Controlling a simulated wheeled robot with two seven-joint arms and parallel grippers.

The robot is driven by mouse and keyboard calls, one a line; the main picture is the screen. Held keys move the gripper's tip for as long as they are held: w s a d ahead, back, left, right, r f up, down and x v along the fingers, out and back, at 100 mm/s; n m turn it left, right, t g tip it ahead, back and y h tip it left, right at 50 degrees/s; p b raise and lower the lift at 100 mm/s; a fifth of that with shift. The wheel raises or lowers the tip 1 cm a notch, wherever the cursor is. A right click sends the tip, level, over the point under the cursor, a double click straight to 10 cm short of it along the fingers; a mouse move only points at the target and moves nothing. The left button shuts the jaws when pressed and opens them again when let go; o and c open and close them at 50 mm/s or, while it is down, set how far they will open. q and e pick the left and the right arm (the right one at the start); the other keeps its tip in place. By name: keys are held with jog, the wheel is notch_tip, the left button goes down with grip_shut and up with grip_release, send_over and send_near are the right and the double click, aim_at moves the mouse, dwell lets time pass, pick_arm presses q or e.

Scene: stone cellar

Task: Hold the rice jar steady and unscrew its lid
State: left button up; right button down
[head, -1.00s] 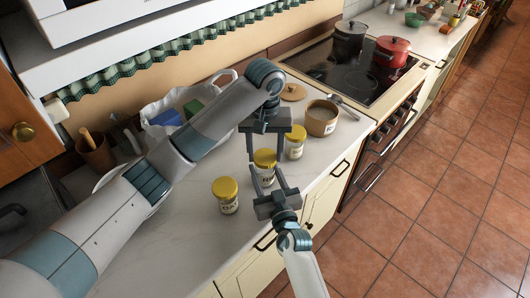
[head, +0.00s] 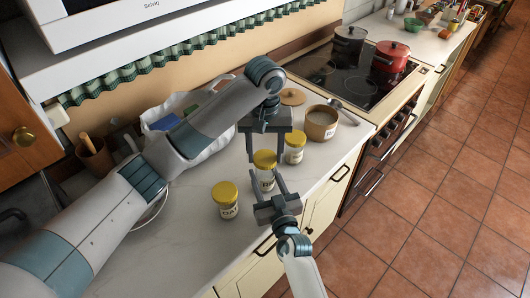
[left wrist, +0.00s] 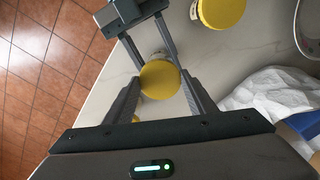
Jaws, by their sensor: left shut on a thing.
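A glass jar with a yellow lid (head: 264,158) stands upright on the counter between my two grippers; its label is partly hidden and too small to read as rice. My left gripper (head: 265,156) points down from above and is shut on the lid. In the left wrist view, its fingers sit on both sides of that lid (left wrist: 160,80). My right gripper (head: 265,179) reaches in low from the front, one finger on each side of the jar body. It also shows in the left wrist view (left wrist: 163,66). I cannot tell whether its fingers touch the glass.
Two similar yellow-lidded jars stand close by, one to the left (head: 226,202) and one behind to the right (head: 294,148). A round canister (head: 321,123) and a wooden lid (head: 292,97) stand near the hob (head: 340,75).

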aim_at(265, 158)
pick_arm(q)
jog(key=shift+r, duration=2)
pick_arm(e)
jog(key=c, duration=0.9)
grip_release()
pick_arm(q)
jog(key=shift+f, duration=0.35)
pick_arm(e)
jog(key=shift+v, duration=0.85)
pick_arm(q)
notch_tip(265, 158, down, 2)
jog(key=b, duration=0.3)
jog(key=shift+f, duration=0.15)
pick_arm(e)
jog(key=v, duration=0.9)
jog(key=shift+f, duration=0.1)
pick_arm(q)
jog(key=shift+f, duration=0.1)
pick_arm(e)
jog(key=shift+s+d, duration=0.15)
jog(key=shift+s, duration=0.5)
